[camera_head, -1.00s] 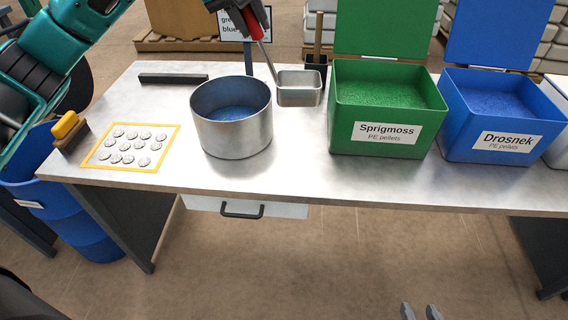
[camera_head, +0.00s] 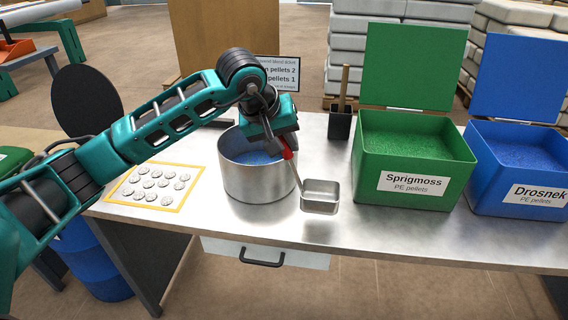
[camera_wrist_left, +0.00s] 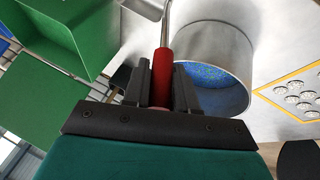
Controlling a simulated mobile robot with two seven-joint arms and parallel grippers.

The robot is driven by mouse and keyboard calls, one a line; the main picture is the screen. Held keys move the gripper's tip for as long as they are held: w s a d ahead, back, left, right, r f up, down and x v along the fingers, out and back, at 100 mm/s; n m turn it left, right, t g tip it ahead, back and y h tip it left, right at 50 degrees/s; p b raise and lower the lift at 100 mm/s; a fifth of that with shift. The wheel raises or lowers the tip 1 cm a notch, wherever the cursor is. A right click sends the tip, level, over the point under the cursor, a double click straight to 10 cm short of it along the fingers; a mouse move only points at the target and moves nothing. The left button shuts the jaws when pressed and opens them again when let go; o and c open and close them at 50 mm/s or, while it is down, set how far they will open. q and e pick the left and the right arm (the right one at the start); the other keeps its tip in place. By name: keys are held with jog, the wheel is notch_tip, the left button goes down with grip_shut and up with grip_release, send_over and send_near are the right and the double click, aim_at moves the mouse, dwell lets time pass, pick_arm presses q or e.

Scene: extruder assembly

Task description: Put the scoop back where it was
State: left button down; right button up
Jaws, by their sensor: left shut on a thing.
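The scoop, a square metal cup (camera_head: 320,196) on a red handle, hangs just right of the pot in the head view. It appears to be a little above the table, and no pellets show in its cup. My left gripper (camera_head: 287,152) is shut on the red handle, beside the pot's right rim. In the left wrist view the handle (camera_wrist_left: 162,72) stands between the two dark fingers (camera_wrist_left: 160,88), and only part of the cup shows at the top edge. My right gripper is not in view.
The metal pot (camera_head: 258,183) holds blue pellets. A green Sprigmoss bin (camera_head: 415,182) and a blue Drosnek bin (camera_head: 525,190) stand open at right. A black holder (camera_head: 340,124) with a wooden stick is behind the scoop. A yellow-framed mat (camera_head: 112,198) with several discs lies left.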

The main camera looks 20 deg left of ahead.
pick_arm(q)
notch_tip(320, 180, down, 5)
jog(key=shift+f+b, duration=0.1)
jog(key=shift+b, duration=0.2)
jog(key=c, duration=1.4)
grip_release()
jog(key=o, duration=0.5)
